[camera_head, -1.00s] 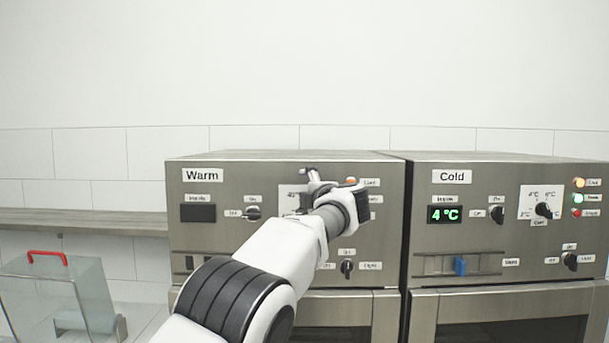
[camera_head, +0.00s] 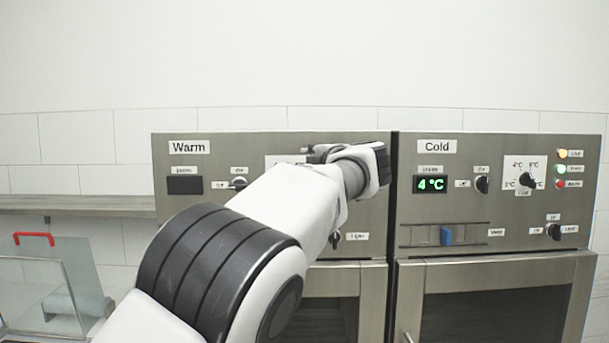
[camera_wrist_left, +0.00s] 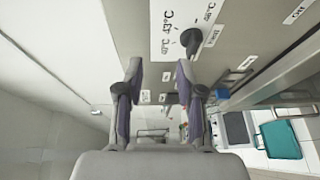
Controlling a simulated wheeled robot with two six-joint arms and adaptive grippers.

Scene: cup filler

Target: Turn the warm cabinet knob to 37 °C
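The warm cabinet (camera_head: 230,147) has a white dial plate (camera_head: 284,160), mostly hidden behind my left arm in the head view. In the left wrist view the plate (camera_wrist_left: 160,40) carries several temperature labels, one looking like 43 °C. The black knob (camera_wrist_left: 191,39) sits on it, and its exact setting is hard to read. My left gripper (camera_wrist_left: 160,70) is open and empty, its two fingers spread apart, with the knob near the right fingertip. In the head view the gripper (camera_head: 322,152) is in front of the warm panel. My right gripper is not in view.
The warm display (camera_head: 185,185) is dark. A switch (camera_head: 238,184) is left of the dial, and another (camera_head: 335,239) is below. The cold cabinet (camera_head: 480,275) stands at right, its display (camera_head: 430,184) reading 4 °C. A clear box with a red handle (camera_head: 34,237) is at left.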

